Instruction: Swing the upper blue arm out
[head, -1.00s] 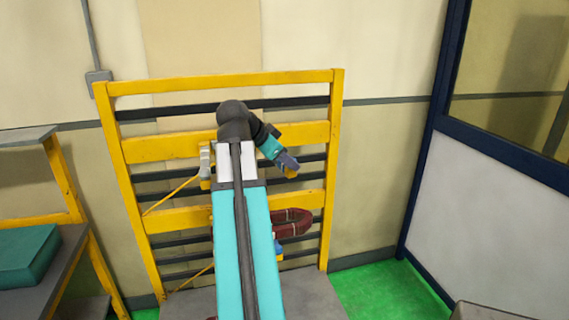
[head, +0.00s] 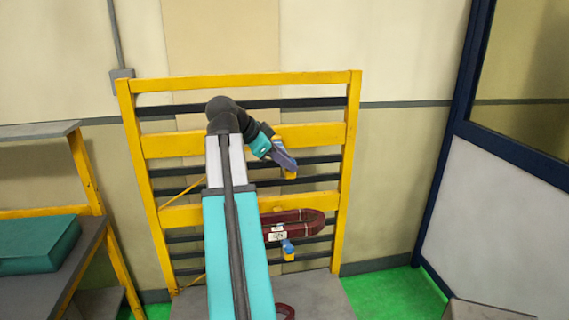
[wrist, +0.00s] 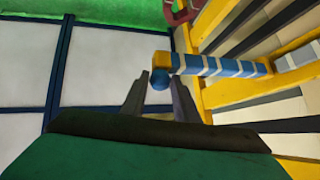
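The upper blue arm (wrist: 212,65) shows in the wrist view as a bar with blue and white bands and a rounded blue tip, with yellow at its tip end and on the rack behind. My gripper (wrist: 160,88) is open, its two grey fingers either side of the rounded tip; I cannot tell whether they touch it. In the head view my gripper (head: 284,159) is at the upper blue arm's place and hides most of it; a yellow piece (head: 290,174) shows just below. The lower blue arm (head: 287,246) is beneath the red coil.
The dark red coil (head: 310,217) with a white label hangs on the yellow rack (head: 354,120) below my gripper. Dark slats cross the rack. A shelf with a teal box (head: 40,245) stands at left. A dark blue framed partition (head: 445,150) is at right, with green floor between.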

